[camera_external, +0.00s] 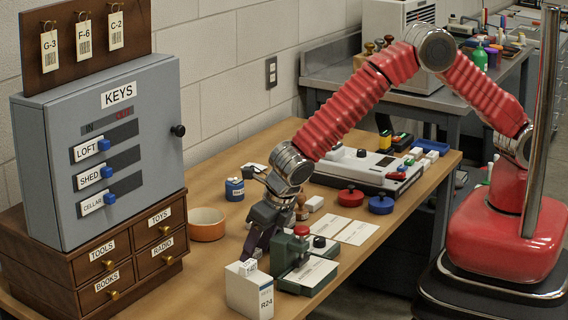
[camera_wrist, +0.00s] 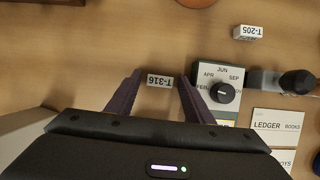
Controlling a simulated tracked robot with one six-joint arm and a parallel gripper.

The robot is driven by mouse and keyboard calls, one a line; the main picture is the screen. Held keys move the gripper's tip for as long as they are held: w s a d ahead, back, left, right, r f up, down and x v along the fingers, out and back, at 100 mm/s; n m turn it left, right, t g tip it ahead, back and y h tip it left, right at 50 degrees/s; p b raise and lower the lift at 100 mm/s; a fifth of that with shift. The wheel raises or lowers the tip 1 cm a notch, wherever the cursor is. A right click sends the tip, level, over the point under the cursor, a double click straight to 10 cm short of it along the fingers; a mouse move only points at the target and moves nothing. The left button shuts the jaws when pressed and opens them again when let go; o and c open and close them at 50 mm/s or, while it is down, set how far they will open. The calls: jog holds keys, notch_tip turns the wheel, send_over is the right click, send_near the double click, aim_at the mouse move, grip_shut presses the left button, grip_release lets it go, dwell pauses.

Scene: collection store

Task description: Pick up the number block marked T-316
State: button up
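The number block T-316 (camera_wrist: 160,81) is a small white block with black lettering, on the wooden table. In the wrist view it lies between the tips of my gripper (camera_wrist: 160,88), with a narrow gap showing on each side. My gripper is open around it. In the camera_external view my gripper (camera_external: 254,250) points down at the table just behind the white R24 box (camera_external: 250,292). A small white labelled piece (camera_external: 248,267), seemingly the block, shows at its tips, partly hidden by that box.
A month dial (camera_wrist: 222,92) stands close right of my gripper, with a LEDGER card (camera_wrist: 278,122) beyond. Another block, T-205 (camera_wrist: 248,33), lies apart at upper right. A green device (camera_external: 290,252) stands beside my gripper. The grey KEYS cabinet (camera_external: 120,160) and orange bowl (camera_external: 206,226) are left.

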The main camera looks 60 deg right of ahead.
aim_at(257, 252)
jog(key=c, duration=0.9)
notch_tip(257, 252, up, 10)
dwell(0.4)
dwell(0.4)
